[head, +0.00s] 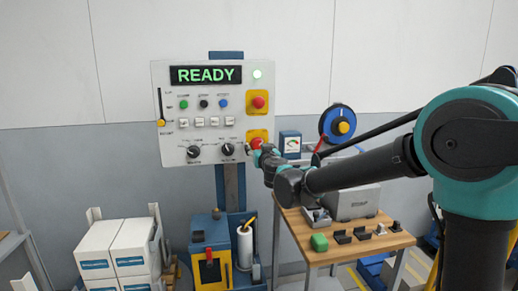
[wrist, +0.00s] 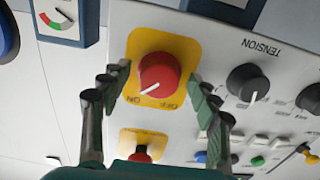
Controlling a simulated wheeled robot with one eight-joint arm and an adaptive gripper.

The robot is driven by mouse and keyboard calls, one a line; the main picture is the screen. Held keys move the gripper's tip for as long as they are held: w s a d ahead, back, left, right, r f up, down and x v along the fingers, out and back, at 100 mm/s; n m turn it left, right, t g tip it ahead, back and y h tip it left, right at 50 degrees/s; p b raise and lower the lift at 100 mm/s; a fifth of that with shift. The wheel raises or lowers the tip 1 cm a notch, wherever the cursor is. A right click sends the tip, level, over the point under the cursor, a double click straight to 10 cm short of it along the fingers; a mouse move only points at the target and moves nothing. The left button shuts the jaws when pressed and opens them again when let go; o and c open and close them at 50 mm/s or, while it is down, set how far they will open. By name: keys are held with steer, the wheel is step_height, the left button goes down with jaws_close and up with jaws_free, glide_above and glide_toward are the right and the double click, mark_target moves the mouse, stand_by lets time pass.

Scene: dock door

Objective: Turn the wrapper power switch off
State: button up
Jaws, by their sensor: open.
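The wrapper power switch (wrist: 159,74) is a round red knob on a yellow plate in the wrist view. Its white pointer line aims toward the ON label, with OFF printed beside it. In the head view the switch (head: 255,143) sits low on the right side of the white panel, partly hidden by my gripper (head: 262,152). In the wrist view my gripper (wrist: 159,73) is open, with one dark finger on each side of the knob. Gaps show between the fingers and the knob, and I cannot tell whether the tips touch the plate.
The panel (head: 165,90) shows a green READY display (head: 206,75). A red button (head: 258,102) on yellow is above the switch. The black tension knob (wrist: 247,83) is beside it. A wooden table (head: 345,250) with small parts stands below my arm.

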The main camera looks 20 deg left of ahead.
steer(key=shift+c, duration=0.4)
steer(key=c, duration=1.1)
steer(key=shift+n, duration=0.3)
steer(key=n, duration=0.3)
steer(key=shift+n, duration=0.4)
steer(key=n, duration=0.4)
steer(key=shift+d, duration=0.1)
steer(key=n, duration=0.5)
steer(key=shift+r, duration=0.1)
steer(key=n, duration=0.4)
steer(key=shift+n, duration=0.4)
